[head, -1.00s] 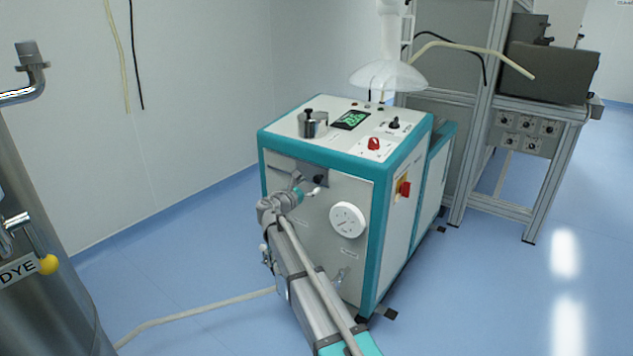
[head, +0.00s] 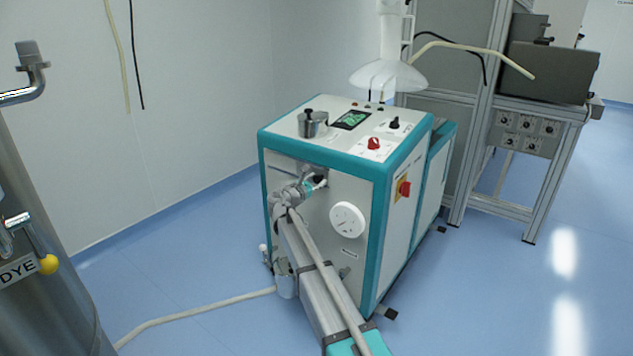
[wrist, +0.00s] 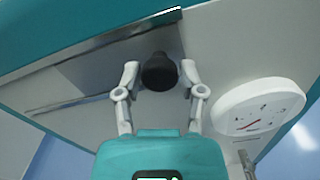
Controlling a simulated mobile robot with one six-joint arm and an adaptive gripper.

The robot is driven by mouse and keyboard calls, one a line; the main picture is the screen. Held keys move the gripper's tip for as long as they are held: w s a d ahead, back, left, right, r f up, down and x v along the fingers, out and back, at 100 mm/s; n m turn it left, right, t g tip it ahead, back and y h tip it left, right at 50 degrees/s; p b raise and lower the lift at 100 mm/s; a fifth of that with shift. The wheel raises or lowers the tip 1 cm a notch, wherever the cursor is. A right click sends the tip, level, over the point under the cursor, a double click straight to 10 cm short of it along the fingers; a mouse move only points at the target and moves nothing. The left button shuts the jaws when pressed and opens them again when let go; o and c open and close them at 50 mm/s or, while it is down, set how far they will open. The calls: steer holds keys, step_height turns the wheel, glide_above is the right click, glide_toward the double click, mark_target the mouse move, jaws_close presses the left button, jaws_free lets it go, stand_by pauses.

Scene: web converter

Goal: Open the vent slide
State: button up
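The vent slide's black knob (wrist: 160,73) stands out from the front of the teal and white machine, in the upper middle of the wrist view. In the head view the knob (head: 321,180) is small and partly covered by my gripper (head: 314,185). In the wrist view my gripper (wrist: 159,78) has its two fingers apart, one on each side of the knob, with a narrow gap showing on both sides. A grey slide plate or rail (wrist: 95,78) runs slantwise to the left of the knob. How far the slide stands open is hard to tell.
A round white dial (wrist: 258,107) sits right of my gripper; the head view shows this dial (head: 347,218) too. A steel tank (head: 45,270) stands at the left.

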mark_target(293, 166)
jaws_close()
steer(key=w+a, duration=0.2)
steer(key=a, duration=0.1)
steer(key=w+a, duration=0.3)
steer(key=a, duration=0.1)
steer(key=w+a, duration=0.3)
steer(key=shift+a, duration=0.35)
steer(key=shift+s, duration=0.1)
steer(key=o, duration=0.6)
jaws_free()
steer(key=shift+c, duration=0.2)
steer(key=shift+s+a, duration=0.1)
steer(key=v, duration=1.1)
steer(key=shift+s+a, duration=0.2)
steer(key=shift+s, duration=0.15)
